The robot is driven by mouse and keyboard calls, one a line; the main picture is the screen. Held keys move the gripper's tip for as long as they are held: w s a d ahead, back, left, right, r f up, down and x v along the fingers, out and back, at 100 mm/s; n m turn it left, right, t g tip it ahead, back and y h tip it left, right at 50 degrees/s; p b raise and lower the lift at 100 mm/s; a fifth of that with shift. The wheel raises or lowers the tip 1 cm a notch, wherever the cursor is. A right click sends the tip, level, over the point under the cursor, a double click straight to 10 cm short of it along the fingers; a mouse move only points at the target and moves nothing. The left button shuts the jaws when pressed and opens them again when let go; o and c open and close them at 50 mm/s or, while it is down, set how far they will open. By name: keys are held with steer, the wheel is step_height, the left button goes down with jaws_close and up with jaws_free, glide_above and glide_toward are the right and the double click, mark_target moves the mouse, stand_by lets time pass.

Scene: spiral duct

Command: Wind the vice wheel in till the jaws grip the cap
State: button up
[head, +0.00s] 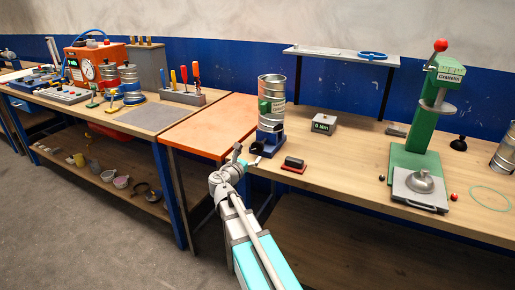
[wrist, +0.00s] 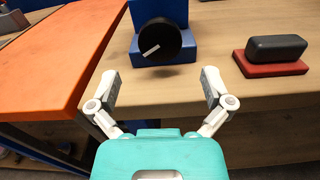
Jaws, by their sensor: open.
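The blue vice (head: 270,140) stands near the front left edge of the wooden bench, and its blue body fills the top of the wrist view (wrist: 190,45). Its black wheel (wrist: 160,42) faces me and has a white bar on its face. The wheel also shows in the head view (head: 256,148). A silver ribbed cylinder (head: 271,90) with a green part and label stands upright at the vice; I cannot tell whether this is the cap. The jaws are not clear. My gripper (wrist: 160,87) is open and empty, its fingers spread in front of and below the wheel, apart from it.
A black block on a red base (wrist: 275,55) sits right of the vice. A grey weight (head: 323,123) and a green press (head: 428,120) stand farther right. An orange-topped table (head: 215,125) adjoins on the left. The bench's front edge lies beneath my fingers.

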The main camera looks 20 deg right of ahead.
mark_target(257, 148)
steer(key=shift+x, duration=3.45)
steer(key=c, duration=1)
steer(key=shift+c, duration=0.2)
steer(key=shift+m, duration=0.3)
steer(key=shift+m, duration=2.7)
